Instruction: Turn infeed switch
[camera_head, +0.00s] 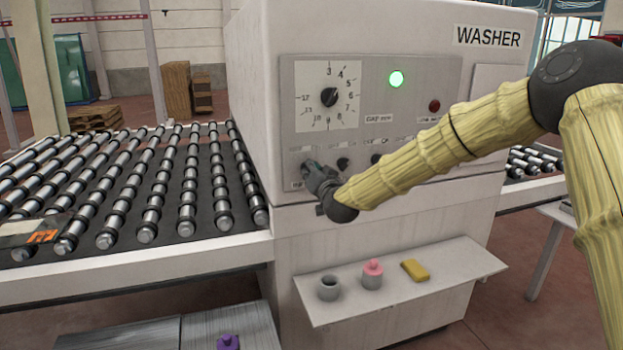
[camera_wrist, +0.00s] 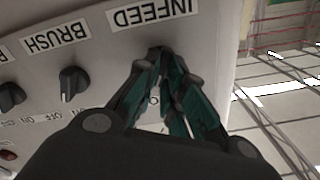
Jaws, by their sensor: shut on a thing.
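The washer's control panel (camera_head: 437,88) faces me in the head view. My gripper (camera_head: 314,170) is at the panel's lower left corner. In the wrist view my gripper (camera_wrist: 163,62) has its fingers closed together just by the INFEED label (camera_wrist: 153,14), which appears upside down. The fingers are shut on the infeed switch, and they hide nearly all of it, so its angle cannot be told.
The BRUSH knob (camera_wrist: 73,82) is beside my gripper. A large dial (camera_head: 328,97), a lit green lamp (camera_head: 396,79) and a red button (camera_head: 434,106) are above. A shelf (camera_head: 440,268) below holds a grey cup (camera_head: 329,288), pink bottle (camera_head: 372,275) and yellow sponge (camera_head: 415,270). A roller conveyor (camera_head: 130,267) is left.

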